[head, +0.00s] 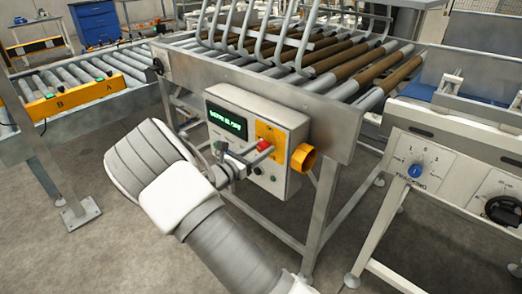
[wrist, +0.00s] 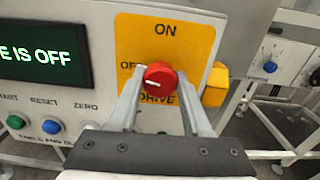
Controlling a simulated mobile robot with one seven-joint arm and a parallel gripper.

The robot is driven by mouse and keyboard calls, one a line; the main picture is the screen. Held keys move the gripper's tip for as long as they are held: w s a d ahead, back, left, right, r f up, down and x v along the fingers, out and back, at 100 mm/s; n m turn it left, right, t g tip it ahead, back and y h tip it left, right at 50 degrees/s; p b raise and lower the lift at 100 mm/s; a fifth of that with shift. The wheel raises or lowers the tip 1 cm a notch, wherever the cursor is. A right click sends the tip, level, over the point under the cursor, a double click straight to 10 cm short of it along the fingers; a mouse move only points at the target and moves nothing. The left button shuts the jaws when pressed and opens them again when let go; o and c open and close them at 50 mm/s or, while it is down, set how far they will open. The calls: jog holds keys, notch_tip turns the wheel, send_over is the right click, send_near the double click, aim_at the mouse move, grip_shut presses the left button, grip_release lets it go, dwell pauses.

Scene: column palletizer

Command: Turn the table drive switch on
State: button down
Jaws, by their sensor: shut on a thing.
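The drive switch is a red round knob (wrist: 160,76) on a yellow plate (wrist: 165,40) marked ON above, OFF to the left and DRIVE below. Its white mark points left, towards OFF. The knob also shows in the head view (head: 265,146), on the front of a grey control box (head: 287,122). My gripper (wrist: 159,84) has its two fingers on either side of the knob and is shut on it. The fingers partly cover the OFF and DRIVE lettering. The box's display (wrist: 43,52) shows green text ending in "IS OFF".
Below the display are a green START button (wrist: 15,122), a blue RESET button (wrist: 52,127) and a ZERO button. A roller table (head: 320,65) stands above, and a tracking panel (head: 417,160) stands at right.

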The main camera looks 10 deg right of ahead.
jog(key=m+b, duration=0.2)
jog(key=m, duration=0.2)
jog(key=shift+f, duration=0.2)
jog(key=m+b, duration=0.2)
jog(key=m, duration=0.2)
jog(key=m+b, duration=0.5)
jog(key=shift+r+m+b, duration=0.1)
jog(key=shift+m+b, duration=1.05)
jog(key=shift+m, duration=0.15)
jog(key=shift+r, duration=0.1)
jog(key=shift+c, duration=1.7)
grip_release()
jog(key=shift+a, duration=0.1)
